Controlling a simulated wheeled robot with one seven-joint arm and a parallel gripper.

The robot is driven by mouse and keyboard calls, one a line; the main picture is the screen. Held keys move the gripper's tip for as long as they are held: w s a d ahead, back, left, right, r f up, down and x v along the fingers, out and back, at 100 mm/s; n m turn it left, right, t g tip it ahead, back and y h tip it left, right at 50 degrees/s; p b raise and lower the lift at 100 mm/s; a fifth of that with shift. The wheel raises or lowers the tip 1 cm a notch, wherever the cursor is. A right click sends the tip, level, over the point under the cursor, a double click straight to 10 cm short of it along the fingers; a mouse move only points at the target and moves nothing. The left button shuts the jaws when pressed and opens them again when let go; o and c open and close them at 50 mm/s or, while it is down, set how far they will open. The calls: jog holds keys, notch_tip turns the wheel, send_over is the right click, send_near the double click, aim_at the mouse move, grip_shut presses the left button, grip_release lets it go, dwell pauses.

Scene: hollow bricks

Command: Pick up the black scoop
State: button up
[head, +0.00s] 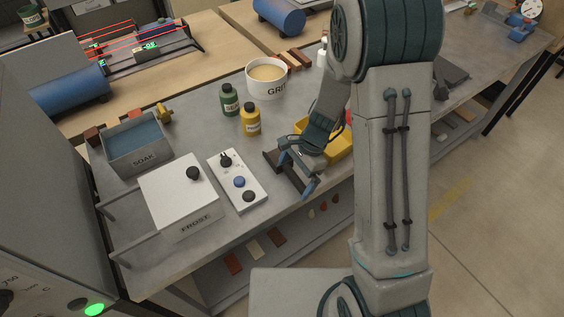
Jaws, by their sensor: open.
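My gripper (296,174) is open, with its blue-grey fingers pointing down over the front part of the grey bench. A dark, flat-edged thing (270,158) lies under and beside the fingers, partly hidden by them. I cannot tell whether it is the black scoop. A yellow bin (341,153) stands just right of the gripper, partly hidden by my arm. No thing in view is clearly a scoop.
Behind are a yellow bottle (251,121), a green bottle (229,102) and a GRIT tub (266,88). A SOAK tray (136,161) stands far left.

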jog(key=c, duration=0.9)
notch_tip(320, 180, up, 10)
